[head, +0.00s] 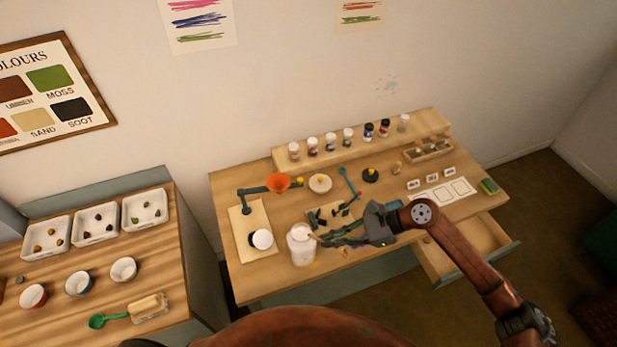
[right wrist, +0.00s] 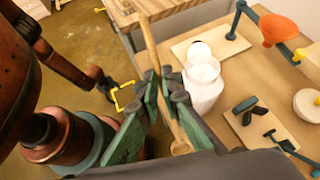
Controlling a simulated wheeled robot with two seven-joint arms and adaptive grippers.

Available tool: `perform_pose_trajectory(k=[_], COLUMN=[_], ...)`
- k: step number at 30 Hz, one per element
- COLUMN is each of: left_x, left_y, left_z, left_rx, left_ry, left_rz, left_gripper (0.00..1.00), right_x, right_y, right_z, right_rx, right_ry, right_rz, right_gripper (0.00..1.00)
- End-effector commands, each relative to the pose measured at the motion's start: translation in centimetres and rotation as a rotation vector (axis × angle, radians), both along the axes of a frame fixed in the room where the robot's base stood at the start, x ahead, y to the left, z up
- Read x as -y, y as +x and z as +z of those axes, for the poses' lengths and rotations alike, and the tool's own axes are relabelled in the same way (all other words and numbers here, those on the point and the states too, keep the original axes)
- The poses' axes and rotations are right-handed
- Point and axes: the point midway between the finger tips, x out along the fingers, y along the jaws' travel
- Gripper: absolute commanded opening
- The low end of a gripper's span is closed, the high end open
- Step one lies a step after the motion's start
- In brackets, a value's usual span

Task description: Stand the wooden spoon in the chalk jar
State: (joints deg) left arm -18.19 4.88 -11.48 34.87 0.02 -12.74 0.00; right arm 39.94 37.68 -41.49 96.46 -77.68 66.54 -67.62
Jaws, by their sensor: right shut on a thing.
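The chalk jar (head: 302,246) is a white, open-topped jar near the front edge of the pigment table; it also shows in the right wrist view (right wrist: 203,88). My right gripper (head: 328,240) is just right of the jar. In the right wrist view, its green fingers (right wrist: 160,90) are shut on the wooden spoon (right wrist: 149,45). The spoon's long handle extends past the fingertips, and its bowl end lies nearer the wrist. The spoon is beside the jar, not in it in this view. In the head view the gripper mostly hides the spoon.
Behind the jar stand an orange funnel (head: 278,182) on an arm and a round pale dish (head: 320,184). A white lid-like disc (head: 262,239) lies left of the jar. An open drawer (head: 466,247) juts out at front right. Small jars line the back shelf (head: 430,123).

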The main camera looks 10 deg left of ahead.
Motion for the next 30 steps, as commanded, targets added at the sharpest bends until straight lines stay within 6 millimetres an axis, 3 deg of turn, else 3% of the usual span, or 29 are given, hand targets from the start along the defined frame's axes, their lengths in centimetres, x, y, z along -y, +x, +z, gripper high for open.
perform_pose_trajectory(k=[1, 6, 12, 19, 30], left_x=[0.1, 0.4, 0.7, 0.7, 0.7], left_y=[1.0, 3.8, 4.3, 2.8, 2.5], left_z=[2.2, 6.0, 9.3, 10.0, 8.4], left_rx=[0.013, 0.050, 0.055, 0.037, 0.031], left_ry=[0.000, -0.005, -0.009, -0.009, -0.008], left_rz=[-0.002, -0.008, -0.007, -0.003, -0.002], left_gripper=[0.69, 0.69, 0.69, 0.69, 0.69], right_x=[-1.2, -4.7, -7.1, -7.7, -7.7], right_y=[0.0, 1.6, 3.9, 5.0, 5.0], right_z=[2.4, 7.6, 12.0, 13.0, 11.2], right_rx=[-0.038, -0.094, -0.091, -0.074, -0.071], right_ry=[0.078, 0.320, 0.519, 0.589, 0.589], right_rz=[-0.091, -0.366, -0.562, -0.626, -0.627], right_gripper=[0.00, 0.00, 0.00, 0.00, 0.00])
